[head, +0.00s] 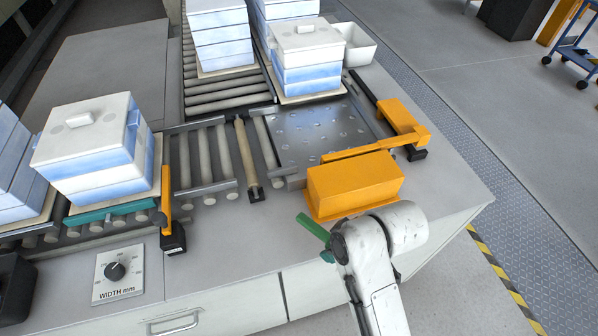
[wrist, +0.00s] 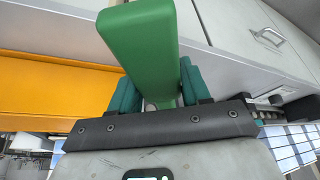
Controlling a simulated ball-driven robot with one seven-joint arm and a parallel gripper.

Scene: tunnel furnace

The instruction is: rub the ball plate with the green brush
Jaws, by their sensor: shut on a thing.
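The ball plate (head: 318,134) is a grey metal square dotted with small balls, set in the conveyor line at upper middle of the head view. Nothing stands on it. The green brush (head: 312,227) sticks out to the left of my white arm, in front of the orange box and apart from the plate. In the wrist view the brush (wrist: 140,40) fills the upper middle, its green block above and its lower part between the teal fingers. My gripper (wrist: 158,92) is shut on it. In the head view my arm mostly hides the gripper.
An orange box (head: 355,186) with a long bar stands between my arm and the plate. Another orange unit (head: 402,118) is at the plate's right. White-blue stacks (head: 305,62) stand behind and at left (head: 95,145). The bench top (head: 450,180) at right is clear.

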